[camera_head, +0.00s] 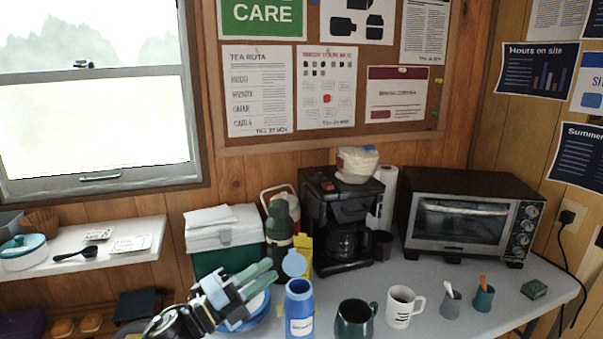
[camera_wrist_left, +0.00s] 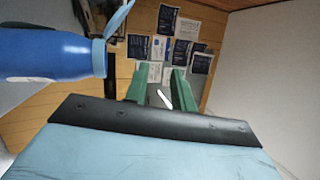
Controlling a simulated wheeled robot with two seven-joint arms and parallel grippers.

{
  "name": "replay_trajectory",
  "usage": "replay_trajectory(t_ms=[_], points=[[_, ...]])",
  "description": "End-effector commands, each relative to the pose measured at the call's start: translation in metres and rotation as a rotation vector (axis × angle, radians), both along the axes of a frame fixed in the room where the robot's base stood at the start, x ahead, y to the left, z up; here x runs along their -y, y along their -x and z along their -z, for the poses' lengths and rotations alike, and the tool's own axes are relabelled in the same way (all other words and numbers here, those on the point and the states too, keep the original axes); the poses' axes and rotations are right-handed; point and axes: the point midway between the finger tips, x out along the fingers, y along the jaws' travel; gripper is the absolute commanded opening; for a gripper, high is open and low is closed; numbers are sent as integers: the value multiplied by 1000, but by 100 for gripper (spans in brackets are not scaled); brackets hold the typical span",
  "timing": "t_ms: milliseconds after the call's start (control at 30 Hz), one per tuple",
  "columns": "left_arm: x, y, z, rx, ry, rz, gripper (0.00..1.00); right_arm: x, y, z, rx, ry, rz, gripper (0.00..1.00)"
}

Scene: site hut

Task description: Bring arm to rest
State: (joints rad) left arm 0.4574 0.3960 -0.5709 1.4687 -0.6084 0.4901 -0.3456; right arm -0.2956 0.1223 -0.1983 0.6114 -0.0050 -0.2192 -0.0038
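My left gripper (camera_head: 262,276) has green fingers and is over the front of the worktop, pointing right and slightly up. In the left wrist view its two fingers (camera_wrist_left: 160,86) stand apart with nothing between them. A blue bottle (camera_head: 299,312) with its light blue lid (camera_head: 294,263) flipped open stands just right of the gripper. In the left wrist view the bottle (camera_wrist_left: 45,52) lies across the left side, apart from the fingers. A blue round item (camera_head: 250,312) is partly hidden behind the gripper. My right gripper is not in view.
A dark green mug (camera_head: 355,318) and a white mug (camera_head: 403,307) stand right of the bottle. A green flask (camera_head: 279,228), a cool box (camera_head: 224,238), a coffee maker (camera_head: 340,215) and a toaster oven (camera_head: 465,222) stand behind. The worktop's right front is mostly free.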

Motion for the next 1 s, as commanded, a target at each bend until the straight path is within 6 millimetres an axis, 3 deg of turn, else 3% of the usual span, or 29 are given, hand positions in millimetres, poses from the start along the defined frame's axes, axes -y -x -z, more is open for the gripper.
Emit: replay_trajectory(t_ms=[167,367,567,700,1000], points=[[-24,10,25,-298,236,-262,25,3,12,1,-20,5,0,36],[-67,44,75,-679,459,-547,25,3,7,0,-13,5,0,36],[-106,115,135,-1092,625,-821,25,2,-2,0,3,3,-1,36],[-124,179,168,-1362,696,-993,25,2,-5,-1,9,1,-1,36],[-139,281,192,-1720,736,-1219,25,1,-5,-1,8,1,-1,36]])
